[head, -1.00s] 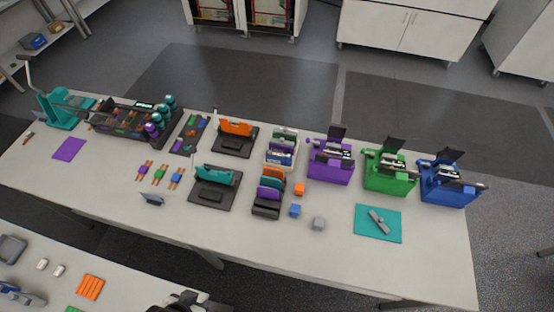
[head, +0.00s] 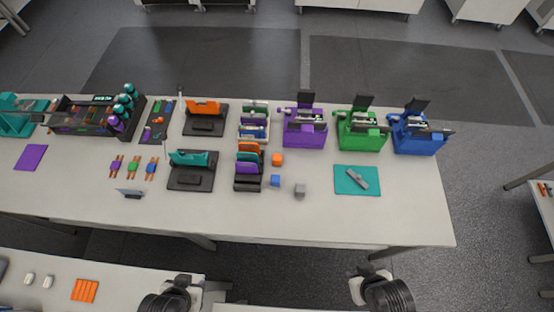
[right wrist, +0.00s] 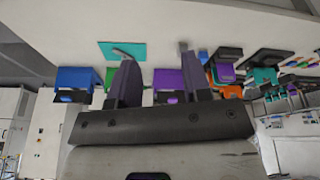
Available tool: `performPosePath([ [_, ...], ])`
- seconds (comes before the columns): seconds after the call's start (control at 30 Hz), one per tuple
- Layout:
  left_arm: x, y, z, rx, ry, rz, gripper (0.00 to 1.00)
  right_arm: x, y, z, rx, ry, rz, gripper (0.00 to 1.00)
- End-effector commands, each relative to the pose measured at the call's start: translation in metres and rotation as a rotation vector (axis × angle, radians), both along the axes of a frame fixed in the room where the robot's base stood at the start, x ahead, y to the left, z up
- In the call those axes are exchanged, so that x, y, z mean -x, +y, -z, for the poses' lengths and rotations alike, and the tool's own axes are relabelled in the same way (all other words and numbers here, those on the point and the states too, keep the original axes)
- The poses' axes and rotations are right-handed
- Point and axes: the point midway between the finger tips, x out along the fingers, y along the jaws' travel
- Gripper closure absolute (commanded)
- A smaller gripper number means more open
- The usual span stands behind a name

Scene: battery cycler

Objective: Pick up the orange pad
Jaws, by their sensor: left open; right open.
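A flat orange pad (head: 85,290) with ribbed stripes lies on the near lower table at the bottom left of the head view. My left gripper (head: 182,282) is at the bottom centre-left, to the right of the pad and apart from it; its fingers are hard to make out. My right gripper (head: 366,273) is at the bottom right, in front of the long table and far from the pad. In the right wrist view its two fingers (right wrist: 158,82) are spread with nothing between them.
The long white table (head: 330,222) holds purple (head: 305,133), green (head: 362,136) and blue (head: 418,138) devices, black stands and small cubes. Two white pieces (head: 38,280) lie left of the pad. Open floor separates the tables at right.

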Motion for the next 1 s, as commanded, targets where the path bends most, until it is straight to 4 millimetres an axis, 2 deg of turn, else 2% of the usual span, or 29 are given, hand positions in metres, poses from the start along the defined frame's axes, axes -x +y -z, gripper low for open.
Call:
performPosePath([
  [0.23, 0.0, -0.001, 0.0, 0.002, 0.0, -0.001, 0.57, 0.0, 0.0, 0.0, 0.0, 0.0, 0.0, 0.56],
  [0.53, 0.0, 0.001, 0.0, -0.005, 0.0, 0.004, 0.57, 0.0, 0.0, 0.0, 0.0, 0.0, 0.0, 0.27],
  [0.77, 0.0, 0.003, 0.001, -0.012, 0.0, 0.008, 0.57, -0.001, 0.0, 0.0, -0.001, -0.004, 0.001, 0.26],
  [0.87, 0.0, 0.003, 0.005, -0.012, 0.0, 0.008, 0.57, -0.012, 0.0, -0.001, -0.002, -0.03, 0.001, 0.26],
  [0.97, 0.0, 0.003, 0.017, -0.012, 0.0, 0.008, 0.57, -0.04, 0.0, -0.004, -0.001, -0.1, 0.001, 0.26],
  [1.0, 0.0, 0.003, 0.023, -0.011, 0.0, 0.008, 0.57, -0.056, -0.001, -0.007, 0.001, -0.142, -0.001, 0.26],
])
